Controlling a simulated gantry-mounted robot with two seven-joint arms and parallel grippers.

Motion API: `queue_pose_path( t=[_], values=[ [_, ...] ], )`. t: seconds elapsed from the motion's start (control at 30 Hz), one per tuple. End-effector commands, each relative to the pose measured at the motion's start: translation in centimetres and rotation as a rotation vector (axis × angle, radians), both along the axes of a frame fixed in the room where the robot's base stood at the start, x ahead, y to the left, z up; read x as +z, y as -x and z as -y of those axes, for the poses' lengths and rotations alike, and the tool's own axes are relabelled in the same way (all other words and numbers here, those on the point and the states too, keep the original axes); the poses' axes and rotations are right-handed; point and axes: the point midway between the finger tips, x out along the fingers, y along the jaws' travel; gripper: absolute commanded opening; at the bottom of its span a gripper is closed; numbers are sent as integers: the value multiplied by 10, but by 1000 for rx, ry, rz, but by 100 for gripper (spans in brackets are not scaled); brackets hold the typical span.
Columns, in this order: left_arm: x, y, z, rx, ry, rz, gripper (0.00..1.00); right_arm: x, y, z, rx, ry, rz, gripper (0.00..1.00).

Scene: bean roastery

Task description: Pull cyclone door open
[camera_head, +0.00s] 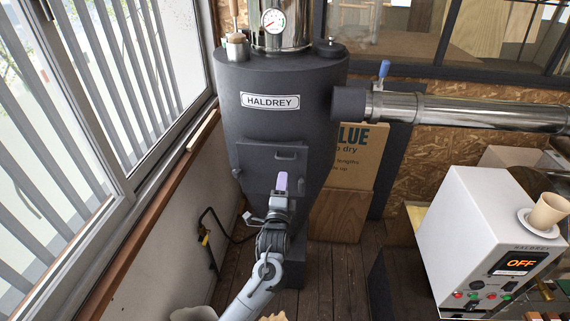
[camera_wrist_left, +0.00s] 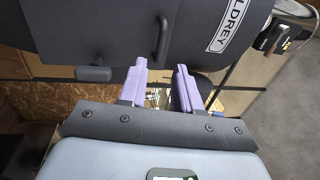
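The dark grey cyclone (camera_head: 240,120) stands upright with a HALDREY label on its front. Its door (camera_head: 255,165) is a flat panel below the label and looks shut. A short bar handle (camera_head: 286,155) sits near the door's top; in the left wrist view a bar handle (camera_wrist_left: 163,37) shows just beyond the fingertips. My left gripper (camera_head: 281,183), with purple fingers, is in front of the door, below the handle in the head view. In the left wrist view my left gripper (camera_wrist_left: 161,68) is open with an empty gap. My right gripper is not in view.
A shiny horizontal pipe (camera_head: 460,110) with a blue-handled valve (camera_head: 383,70) runs right from the cyclone. A white control box (camera_head: 470,215) bearing a cup (camera_head: 547,211) stands at the right. A window wall (camera_head: 70,120) borders the left. Wooden floor (camera_head: 340,270) shows between.

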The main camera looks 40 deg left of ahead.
Motion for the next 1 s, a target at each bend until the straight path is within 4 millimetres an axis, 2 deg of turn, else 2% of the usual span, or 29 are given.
queue_pose_path(
  t=[0.6, 0.8, 1.0],
  values=[
    [17, -72, -46, 1, 0, 1, 33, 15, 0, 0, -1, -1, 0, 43],
    [19, -83, -53, -1, 1, 0, 33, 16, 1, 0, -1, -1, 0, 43],
    [19, -86, -55, -1, 0, 1, 33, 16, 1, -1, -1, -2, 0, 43]
  ],
)
